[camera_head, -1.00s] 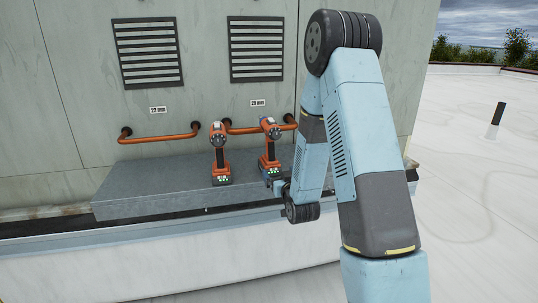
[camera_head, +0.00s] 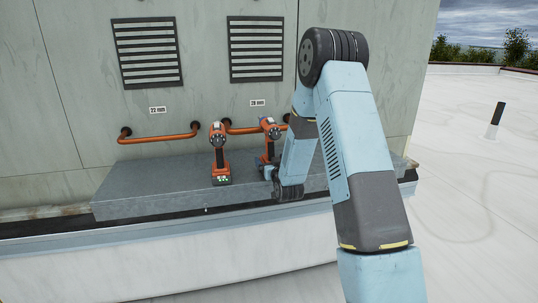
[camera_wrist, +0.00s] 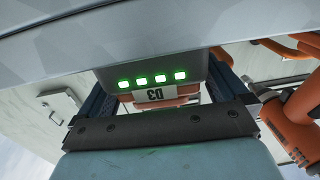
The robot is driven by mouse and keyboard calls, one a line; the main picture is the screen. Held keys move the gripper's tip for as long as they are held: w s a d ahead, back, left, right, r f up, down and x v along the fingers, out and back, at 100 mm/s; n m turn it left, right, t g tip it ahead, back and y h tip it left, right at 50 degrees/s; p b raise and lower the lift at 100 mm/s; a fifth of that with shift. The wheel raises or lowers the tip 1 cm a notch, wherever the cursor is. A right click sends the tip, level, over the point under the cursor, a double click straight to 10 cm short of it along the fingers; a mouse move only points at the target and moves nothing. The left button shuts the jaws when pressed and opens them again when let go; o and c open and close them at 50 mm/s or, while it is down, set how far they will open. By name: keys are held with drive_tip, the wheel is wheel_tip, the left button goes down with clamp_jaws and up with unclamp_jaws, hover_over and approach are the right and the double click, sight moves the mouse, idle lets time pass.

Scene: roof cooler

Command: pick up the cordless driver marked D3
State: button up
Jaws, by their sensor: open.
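The driver marked D3 (camera_wrist: 154,95) shows in the wrist view, which is upside down, with its dark battery base, several green lights and white label between my gripper's fingers. In the head view, the right-hand orange driver (camera_head: 269,128) stands upright on the grey ledge (camera_head: 150,193); its base is partly hidden by my wrist. My gripper (camera_head: 268,172) is open at this driver's lower part; it also shows in the wrist view (camera_wrist: 160,78), a finger on each side of the base. I cannot tell whether they touch it.
A second orange driver (camera_head: 218,150) stands upright just left on the ledge; part of it shows close beside my gripper in the wrist view (camera_wrist: 299,112). Orange pipe handles (camera_head: 160,138) stick out of the wall behind, below two vents (camera_head: 147,52). The ledge's left part is clear.

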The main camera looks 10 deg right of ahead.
drive_tip(key=shift+w, duration=0.1)
clamp_jaws()
idle(0.9)
drive_tip(key=shift+r, duration=0.1)
